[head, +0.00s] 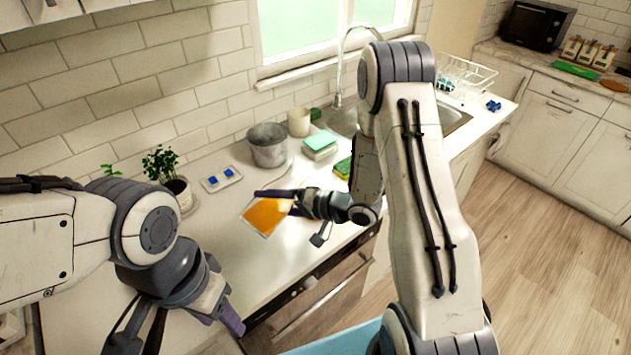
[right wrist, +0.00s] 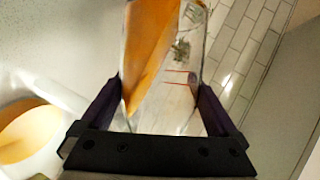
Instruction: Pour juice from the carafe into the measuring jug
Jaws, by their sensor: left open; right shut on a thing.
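The clear glass carafe (head: 264,216) holds orange juice and is tilted over the counter. My right gripper (head: 280,202) is shut on it; in the right wrist view the carafe (right wrist: 150,50) sits between both fingers, with the juice slanting along one side. A pale round vessel with orange inside, which looks like the measuring jug (right wrist: 52,138), stands at the left of the right wrist view, apart from the fingers. I cannot make it out in the head view.
A potted plant (head: 178,190), a small tray (head: 221,180) with blue pieces, a grey bucket (head: 268,148), a cream cup (head: 299,122) and sponges (head: 320,145) stand along the back. The sink (head: 340,121) is beyond. Bare counter lies left of the carafe.

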